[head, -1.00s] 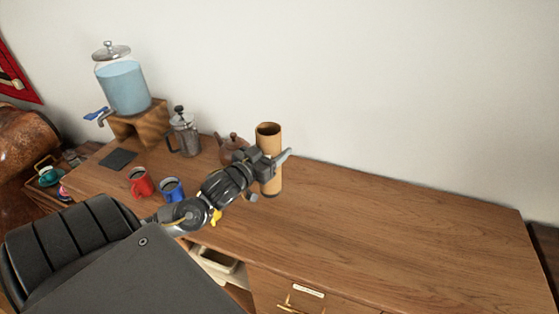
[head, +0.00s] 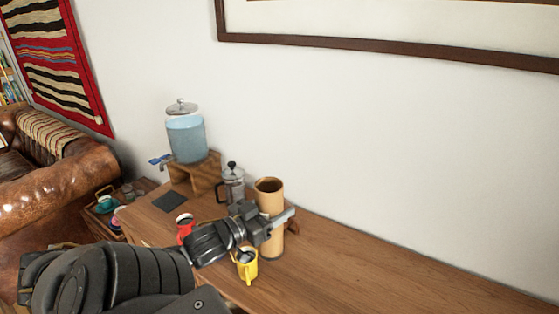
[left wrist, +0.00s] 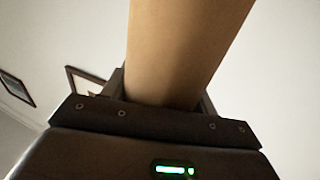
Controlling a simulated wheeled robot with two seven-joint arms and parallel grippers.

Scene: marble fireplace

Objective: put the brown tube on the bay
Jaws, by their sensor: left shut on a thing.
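The brown tube (head: 269,189) is an upright, open-topped cylinder near the back of the wooden sideboard. My left gripper (head: 280,221) is shut on it around its middle. The tube also fills the middle of the left wrist view (left wrist: 185,50), between the jaws. I cannot tell whether its base touches the sideboard. A dark square mat (head: 170,201) lies flat in front of the drink dispenser. I cannot tell whether this mat is the bay.
A water dispenser (head: 186,138) stands on a wooden stand (head: 207,174), with a French press (head: 233,186) beside it. A red mug (head: 184,224) and yellow mug (head: 247,268) are close to my left arm. The sideboard's right part (head: 390,275) is clear.

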